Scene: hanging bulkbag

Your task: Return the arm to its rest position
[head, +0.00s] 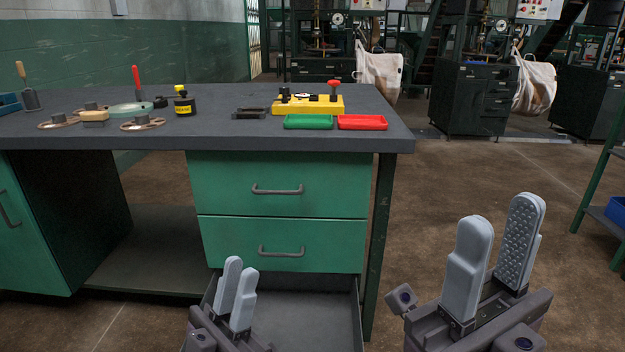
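My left gripper (238,267) is low in the head view, in front of the workbench's pulled-out lower drawer. Its two grey fingers point up with a small gap between them and hold nothing. My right gripper (501,209) is at the lower right, to the right of the bench and over bare floor. Its grey fingers are wide apart and empty, and the textured inner pad of one shows. Most of both arms is outside the picture.
The workbench (230,145) carries a green tray (308,122), a red tray (362,122), a yellow fixture (307,105) and small tools. Its open drawer (305,310) juts out by my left gripper. White bulk bags (380,72) hang behind. A shelf rack (598,190) stands right.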

